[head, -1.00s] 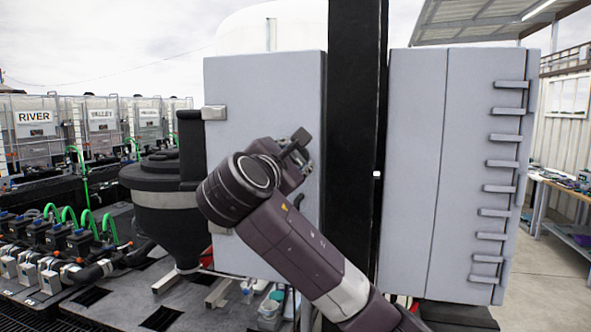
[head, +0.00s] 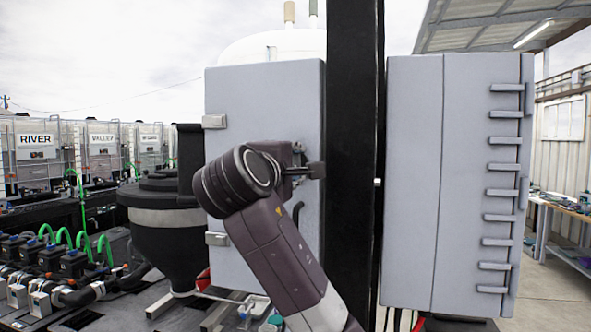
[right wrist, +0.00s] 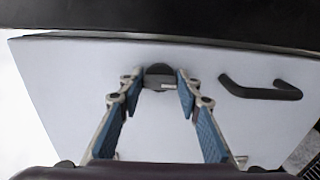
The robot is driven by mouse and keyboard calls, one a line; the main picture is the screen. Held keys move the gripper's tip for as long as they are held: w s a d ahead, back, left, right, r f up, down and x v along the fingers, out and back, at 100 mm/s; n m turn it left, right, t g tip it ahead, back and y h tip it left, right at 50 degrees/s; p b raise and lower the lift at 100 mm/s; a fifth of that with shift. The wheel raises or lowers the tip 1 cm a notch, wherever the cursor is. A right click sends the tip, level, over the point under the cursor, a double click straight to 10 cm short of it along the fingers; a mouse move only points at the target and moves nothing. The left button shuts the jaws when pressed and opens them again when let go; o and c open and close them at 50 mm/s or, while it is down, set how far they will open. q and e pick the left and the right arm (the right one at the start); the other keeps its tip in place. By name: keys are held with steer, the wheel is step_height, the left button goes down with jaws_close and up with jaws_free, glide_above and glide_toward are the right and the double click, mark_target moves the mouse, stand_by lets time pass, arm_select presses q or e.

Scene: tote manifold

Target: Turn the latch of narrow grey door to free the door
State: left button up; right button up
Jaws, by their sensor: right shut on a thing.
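The narrow grey door (head: 262,100) is shut in the head view, with hinges at its left edge. In the right wrist view its pale face (right wrist: 75,90) fills most of the picture. The latch (right wrist: 158,77) is a small dark round base with a metal tab near the door's edge. My right gripper (right wrist: 159,82) has one blue-padded finger on each side of the tab and is shut on it. In the head view my right gripper (head: 308,171) is at the door's right side, and the latch is hidden behind it. My left gripper is not in view.
A black curved handle (right wrist: 260,90) is on the door beside the latch. A black post (head: 352,130) stands right of the door. Another grey cabinet (head: 415,180) is farther right. A black hopper (head: 165,215) stands to the left.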

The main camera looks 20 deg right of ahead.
stand_by(0.4)
steer(key=o, duration=1.2)
steer(key=shift+c, duration=0.2)
steer(key=v, duration=1.2)
steer(key=shift+f, duration=0.1)
